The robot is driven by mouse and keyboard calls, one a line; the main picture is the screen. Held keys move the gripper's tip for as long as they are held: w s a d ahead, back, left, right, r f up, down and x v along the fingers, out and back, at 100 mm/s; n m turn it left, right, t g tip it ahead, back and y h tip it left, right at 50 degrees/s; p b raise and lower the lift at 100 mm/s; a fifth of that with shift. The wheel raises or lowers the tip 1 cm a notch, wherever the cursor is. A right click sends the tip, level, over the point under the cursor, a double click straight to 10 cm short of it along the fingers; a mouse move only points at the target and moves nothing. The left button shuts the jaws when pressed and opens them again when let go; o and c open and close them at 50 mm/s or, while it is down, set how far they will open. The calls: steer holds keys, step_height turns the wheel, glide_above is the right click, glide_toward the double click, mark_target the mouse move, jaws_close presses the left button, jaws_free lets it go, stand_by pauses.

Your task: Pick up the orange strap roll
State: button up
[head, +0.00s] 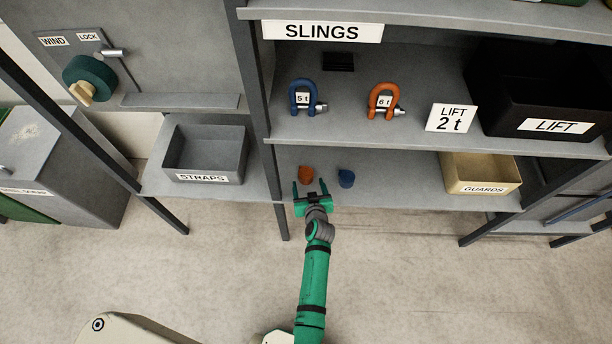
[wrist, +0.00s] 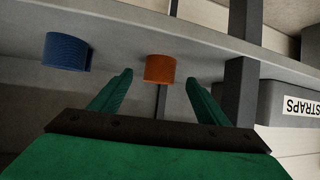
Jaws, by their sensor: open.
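The orange strap roll (head: 305,174) stands on the lower shelf in the head view, left of a blue roll (head: 346,178). My gripper (head: 309,188) is open at the shelf's front, just in front of the orange roll. In the wrist view the orange roll (wrist: 160,69) shows beyond my gripper (wrist: 160,90), between the lines of its two green fingers and apart from them. The blue roll (wrist: 66,52) is outside the fingers, to the left. Nothing is held.
A grey STRAPS bin (head: 205,153) stands left of a dark post (head: 260,110). A tan GUARDS bin (head: 480,174) is to the right on the lower shelf. The shelf above (head: 350,128) holds shackles and a black LIFT bin (head: 545,90).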

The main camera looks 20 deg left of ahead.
mark_target(307, 180)
steer(key=shift+r+x, duration=0.2)
steer(key=shift+x, duration=2.3)
steer(key=shift+w, duration=0.1)
steer(key=c, duration=1.2)
